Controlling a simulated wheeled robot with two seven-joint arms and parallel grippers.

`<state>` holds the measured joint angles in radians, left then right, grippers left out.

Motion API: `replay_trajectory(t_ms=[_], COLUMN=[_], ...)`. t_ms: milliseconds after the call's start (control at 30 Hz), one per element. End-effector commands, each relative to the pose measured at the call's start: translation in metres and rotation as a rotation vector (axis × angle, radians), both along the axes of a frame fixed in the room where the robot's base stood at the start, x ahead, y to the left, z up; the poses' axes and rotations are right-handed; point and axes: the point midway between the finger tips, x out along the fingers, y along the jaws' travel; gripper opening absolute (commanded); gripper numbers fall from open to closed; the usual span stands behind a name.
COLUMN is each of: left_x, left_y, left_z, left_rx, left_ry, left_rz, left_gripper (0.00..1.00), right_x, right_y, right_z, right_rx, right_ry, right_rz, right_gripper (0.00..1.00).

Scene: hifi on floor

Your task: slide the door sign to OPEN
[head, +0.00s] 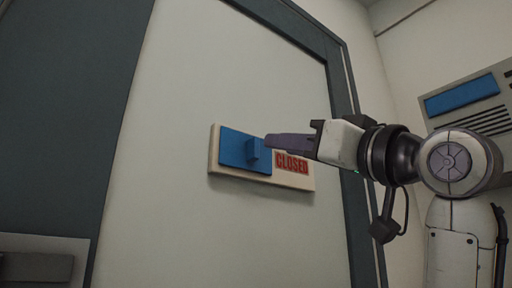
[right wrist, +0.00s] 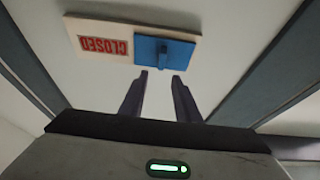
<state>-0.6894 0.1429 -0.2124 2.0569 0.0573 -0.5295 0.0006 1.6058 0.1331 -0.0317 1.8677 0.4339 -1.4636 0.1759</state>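The door sign is a pale board (head: 308,183) on the door, with red CLOSED lettering (head: 291,163) showing on its right part. A blue slider plate (head: 233,150) with a small raised knob (head: 252,149) covers the left part. In the right wrist view the sign (right wrist: 90,28) appears upside down, with the blue slider (right wrist: 180,53) at right. My right gripper (head: 268,141) is in front of the sign near the knob. Its two fingers (right wrist: 160,75) are apart and empty, pointing toward the knob (right wrist: 163,47), which is beyond the fingertips. My left gripper is not in view.
The light door (head: 175,90) has a dark frame (head: 338,95). A wall panel with a blue strip (head: 461,96) and dark slots is at right, behind my right arm. A grey fixture (head: 40,268) is at the lower left. The door around the sign is clear.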

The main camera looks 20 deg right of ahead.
Motion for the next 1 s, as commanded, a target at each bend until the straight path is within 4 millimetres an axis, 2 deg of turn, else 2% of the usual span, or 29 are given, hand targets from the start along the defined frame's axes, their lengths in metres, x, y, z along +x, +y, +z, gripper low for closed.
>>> replay_trajectory(t_ms=[167,433,600,867,1000], left_x=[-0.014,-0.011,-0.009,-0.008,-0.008], left_y=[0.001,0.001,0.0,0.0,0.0], left_z=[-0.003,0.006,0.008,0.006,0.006], left_rx=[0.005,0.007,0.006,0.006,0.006], left_ry=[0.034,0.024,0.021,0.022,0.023], left_rz=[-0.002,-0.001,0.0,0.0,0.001], left_gripper=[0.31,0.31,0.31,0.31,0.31], right_x=[0.031,0.067,0.075,0.076,0.076], right_y=[0.012,0.024,0.028,0.028,0.028], right_z=[0.014,0.03,0.032,0.032,0.032], right_rx=[-0.001,0.0,0.0,0.0,0.0], right_ry=[0.005,0.003,0.002,0.001,0.001], right_rz=[0.001,0.0,0.0,0.0,0.0], right_gripper=[0.3,0.3,0.3,0.3,0.06])
